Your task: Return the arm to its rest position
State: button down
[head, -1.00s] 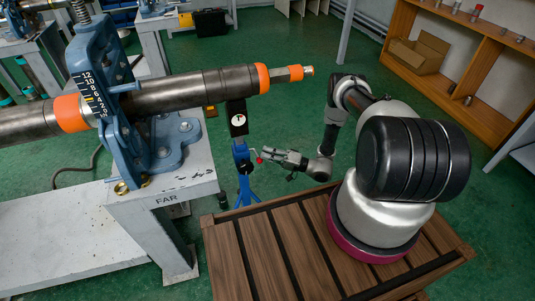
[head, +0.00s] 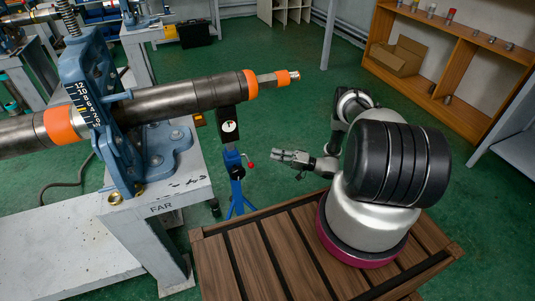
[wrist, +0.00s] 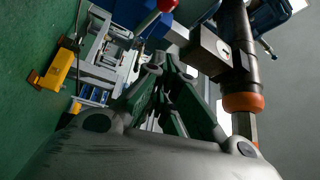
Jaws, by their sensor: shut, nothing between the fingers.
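My arm (head: 352,112) is folded close to my body at the right of the head view. My gripper (head: 277,155) points left above the edge of my wooden deck, shut and empty, clear of the blue stand. In the wrist view my gripper's fingers (wrist: 160,68) come together at the tips with nothing between them. The rest position itself carries no visible mark.
A dark pipe (head: 190,97) with orange collars lies in a blue vise (head: 100,110) on a white bench marked FAR (head: 165,205). A blue stand (head: 236,172) with a red-knobbed handle supports the pipe. A wooden shelf (head: 460,65) stands at the back right. Green floor lies between.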

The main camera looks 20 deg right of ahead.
jog(key=s+a+f+m+g, duration=0.2)
jog(key=s+f+m+g, duration=0.25)
jog(key=s+f, duration=0.2)
jog(key=s+d+r+g+h, duration=0.1)
jog(key=s+r+g, duration=0.4)
jog(key=s, duration=0.2)
jog(key=s+d+r+n+g+h, duration=0.1)
jog(key=s+d+r+g+h, duration=0.15)
jog(key=r, duration=0.85)
jog(key=s+d+r+n+g+h, duration=0.15)
jog(key=r+h, duration=0.25)
jog(key=r, duration=0.7)
jog(key=s+d+r+g+h, duration=0.2)
jog(key=s+d+r+h, duration=0.15)
jog(key=r, duration=0.75)
jog(key=s+a+r+n+t+h, duration=0.2)
jog(key=s+r+n+t+h, duration=0.1)
jog(key=r, duration=0.9)
jog(key=s+a+r+n+t+h, duration=0.2)
jog(key=s+r+t, duration=0.4)
jog(key=r, duration=0.6)
jog(key=shift+s+n+h, duration=0.4)
jog(key=shift+s, duration=0.8)
